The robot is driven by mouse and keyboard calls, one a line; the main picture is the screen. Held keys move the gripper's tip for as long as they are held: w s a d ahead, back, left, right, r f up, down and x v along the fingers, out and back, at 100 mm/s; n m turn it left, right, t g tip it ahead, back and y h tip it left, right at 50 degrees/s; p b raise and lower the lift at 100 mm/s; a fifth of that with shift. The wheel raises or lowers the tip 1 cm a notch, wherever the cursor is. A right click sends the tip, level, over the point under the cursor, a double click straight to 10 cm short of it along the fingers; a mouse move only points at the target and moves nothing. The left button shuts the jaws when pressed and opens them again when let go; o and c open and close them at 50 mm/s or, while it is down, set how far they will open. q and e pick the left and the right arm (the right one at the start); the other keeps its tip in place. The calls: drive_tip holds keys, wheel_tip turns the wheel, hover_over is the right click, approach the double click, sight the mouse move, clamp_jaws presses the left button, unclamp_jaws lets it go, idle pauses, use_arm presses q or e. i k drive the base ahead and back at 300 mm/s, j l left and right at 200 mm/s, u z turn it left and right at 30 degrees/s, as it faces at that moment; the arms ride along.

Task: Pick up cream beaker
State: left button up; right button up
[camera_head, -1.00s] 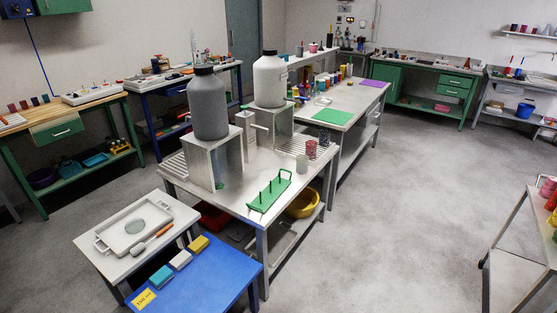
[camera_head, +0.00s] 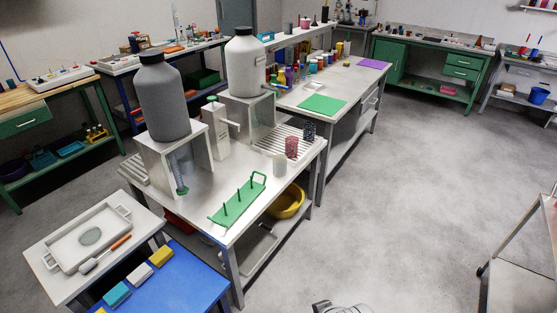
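A pale cream-grey beaker (camera_head: 279,165) stands upright on the near metal table (camera_head: 215,196), close to its right edge. A red speckled beaker (camera_head: 292,147) and a dark blue speckled beaker (camera_head: 309,131) stand just behind it, in a row going back. Nothing holds the cream beaker, and its near side is fully visible. Only a small grey piece of my own body shows at the bottom edge. I cannot make out either gripper's fingers in this view.
A green pegged rack (camera_head: 238,202) lies left of the cream beaker. A grey bottle (camera_head: 163,98) and a white bottle (camera_head: 244,62) stand on metal stands behind. A blue table (camera_head: 170,285) adjoins the front left. Open floor (camera_head: 400,200) lies to the right.

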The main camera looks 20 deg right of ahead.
sight(280, 161)
drive_tip(key=i+l, duration=0.2)
drive_tip(key=l, duration=0.15)
drive_tip(key=i+l, duration=0.4)
drive_tip(key=l, duration=0.25)
drive_tip(key=i+l, duration=0.9)
drive_tip(key=i+j+u, duration=0.05)
drive_tip(key=i, duration=0.05)
